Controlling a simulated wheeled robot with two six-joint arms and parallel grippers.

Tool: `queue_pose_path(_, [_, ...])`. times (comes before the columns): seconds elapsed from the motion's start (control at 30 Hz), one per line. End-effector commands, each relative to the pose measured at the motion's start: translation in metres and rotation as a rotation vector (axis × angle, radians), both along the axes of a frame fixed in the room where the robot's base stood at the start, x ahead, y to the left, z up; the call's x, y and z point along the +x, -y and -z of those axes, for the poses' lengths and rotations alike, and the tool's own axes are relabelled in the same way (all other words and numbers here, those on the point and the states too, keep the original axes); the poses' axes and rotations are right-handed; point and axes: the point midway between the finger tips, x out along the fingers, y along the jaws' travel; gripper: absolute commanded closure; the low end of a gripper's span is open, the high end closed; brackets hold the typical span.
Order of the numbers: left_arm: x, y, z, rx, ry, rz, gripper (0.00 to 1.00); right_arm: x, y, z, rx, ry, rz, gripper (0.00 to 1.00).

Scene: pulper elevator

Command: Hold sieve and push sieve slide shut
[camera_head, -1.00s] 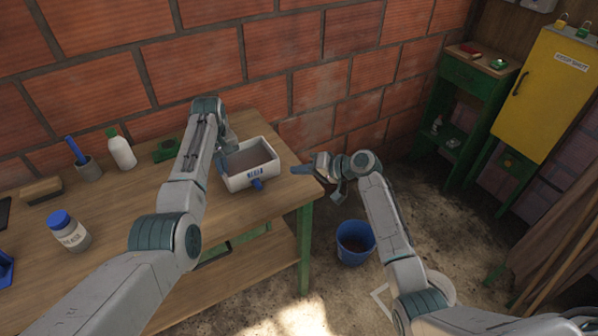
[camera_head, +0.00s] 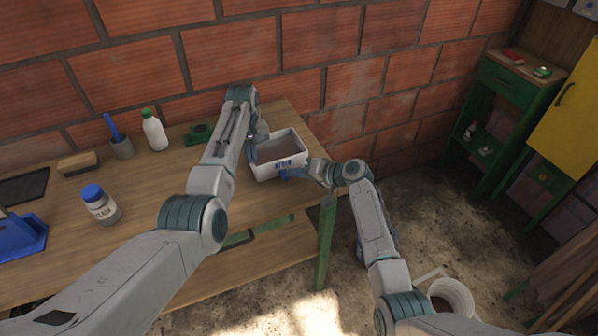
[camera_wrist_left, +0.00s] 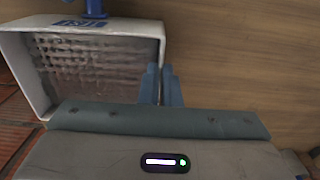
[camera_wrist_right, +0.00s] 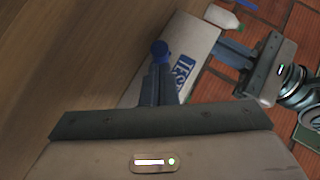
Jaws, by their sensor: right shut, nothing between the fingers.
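The sieve is a white open-topped box (camera_head: 262,170) with a mesh-like floor and a blue-lettered label, near the table's right end. A blue slide knob (camera_wrist_right: 159,48) sticks out from its labelled front. In the left wrist view the sieve (camera_wrist_left: 161,45) has its side wall between the fingers of my left gripper (camera_wrist_left: 162,88), which is shut on it. My right gripper (camera_wrist_right: 157,88) is shut and empty, its fingertips close to the slide knob; whether they touch it I cannot tell. In the head view my right gripper (camera_head: 300,172) is at the sieve's front right.
The wooden table (camera_head: 150,220) carries a blue-lidded jar (camera_head: 101,205), a white bottle (camera_head: 154,132), a cup with a blue tool (camera_head: 121,147) and a green object (camera_head: 198,133). A brick wall stands behind. A white-rimmed bucket (camera_head: 452,296) is on the floor.

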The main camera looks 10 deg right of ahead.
Motion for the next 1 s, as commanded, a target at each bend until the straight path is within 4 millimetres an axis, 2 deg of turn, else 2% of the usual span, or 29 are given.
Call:
queue_pose_path(0.3, [0.0,0.001,0.0,-0.001,0.0,0.0,1.0,-0.01,-0.029,0.0,0.003,-0.001,0.0,1.0])
queue_pose_path(0.63, [0.0,0.003,0.0,-0.004,0.0,0.001,1.0,-0.01,-0.029,0.0,0.002,-0.002,-0.002,1.0])
queue_pose_path(0.77, [0.0,0.003,0.0,-0.004,0.001,0.001,1.0,-0.007,-0.02,-0.006,0.001,0.0,-0.001,1.0])
queue_pose_path(0.93, [0.0,0.001,0.0,-0.002,0.001,0.001,1.0,0.003,0.007,-0.025,-0.004,0.004,0.002,1.0])
queue_pose_path(1.0, [0.0,0.001,0.0,-0.002,0.001,0.0,1.0,-0.009,0.021,-0.029,-0.005,0.003,0.002,1.0])
